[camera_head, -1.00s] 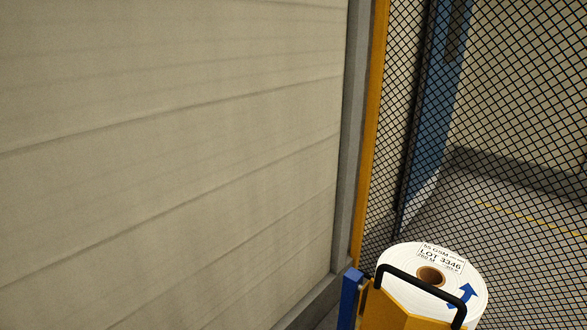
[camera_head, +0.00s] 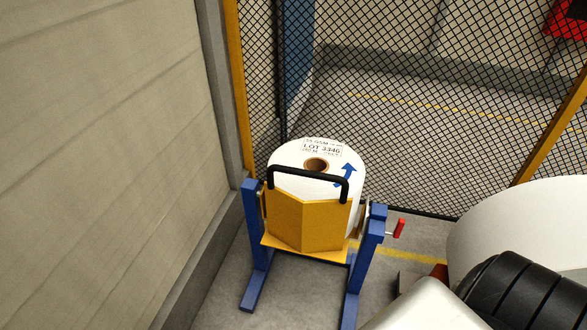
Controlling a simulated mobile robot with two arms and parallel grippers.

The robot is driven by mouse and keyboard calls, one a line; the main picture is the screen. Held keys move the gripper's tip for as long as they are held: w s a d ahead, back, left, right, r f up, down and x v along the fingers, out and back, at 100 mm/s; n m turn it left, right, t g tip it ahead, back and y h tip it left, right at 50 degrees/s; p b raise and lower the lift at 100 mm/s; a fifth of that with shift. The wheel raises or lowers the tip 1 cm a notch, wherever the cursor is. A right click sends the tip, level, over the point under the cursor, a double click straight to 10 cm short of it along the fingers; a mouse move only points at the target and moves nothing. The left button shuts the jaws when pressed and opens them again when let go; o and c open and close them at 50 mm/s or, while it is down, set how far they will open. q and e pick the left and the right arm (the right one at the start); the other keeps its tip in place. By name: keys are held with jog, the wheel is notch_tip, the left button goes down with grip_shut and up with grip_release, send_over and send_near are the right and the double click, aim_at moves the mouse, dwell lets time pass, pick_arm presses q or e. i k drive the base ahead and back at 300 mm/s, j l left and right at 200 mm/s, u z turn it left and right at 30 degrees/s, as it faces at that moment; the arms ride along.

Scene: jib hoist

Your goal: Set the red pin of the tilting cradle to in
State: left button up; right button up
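The tilting cradle (camera_head: 307,222) stands ahead, with a yellow trough and a black bar handle between two blue posts. A white roll (camera_head: 290,157) with a brown core and a "LOT 3346" label stands upright in it. The red pin (camera_head: 400,228) sticks out to the right from the top of the right blue post, with a short pale shaft showing between its red grip and the post. Neither of my grippers is in view. A white and black part of my arm shows at the bottom right.
A panelled wall (camera_head: 110,150) runs along the left. A black mesh fence (camera_head: 420,110) with yellow posts stands behind the cradle. A large white cylinder (camera_head: 530,225) is at the right edge. Grey floor (camera_head: 300,295) is clear before the cradle.

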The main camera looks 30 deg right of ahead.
aim_at(400, 225)
jog(key=z, duration=2)
